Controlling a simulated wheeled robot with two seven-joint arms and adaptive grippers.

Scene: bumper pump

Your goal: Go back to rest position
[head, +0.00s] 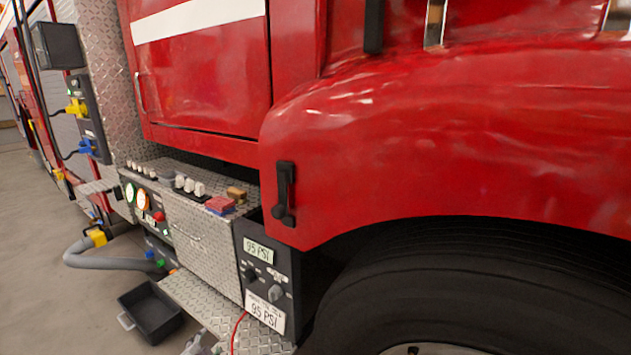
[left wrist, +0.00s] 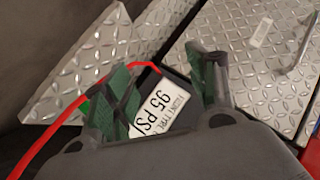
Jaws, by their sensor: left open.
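My left gripper (left wrist: 160,75) shows large in the left wrist view, its two green-padded fingers spread apart. It is open, with nothing held between the pads. Behind the gap is a dark control box (left wrist: 150,80) with a white 95 PSI label (left wrist: 160,108). In the head view this control box (head: 260,268) stands by the front wheel, with a 95 PSI display above two knobs and the white label (head: 265,311) below. A red hose (left wrist: 60,118) passes close by the gripper's left finger; I cannot tell if they touch. My right gripper is in neither view.
The red truck fender (head: 450,140) and black tyre (head: 480,280) fill the right. The diamond-plate bumper (head: 195,222) carries switches and a red-and-blue block (head: 220,204). A black bin (head: 150,310) and grey hose (head: 105,262) are at lower left. Open floor (head: 40,240) lies left.

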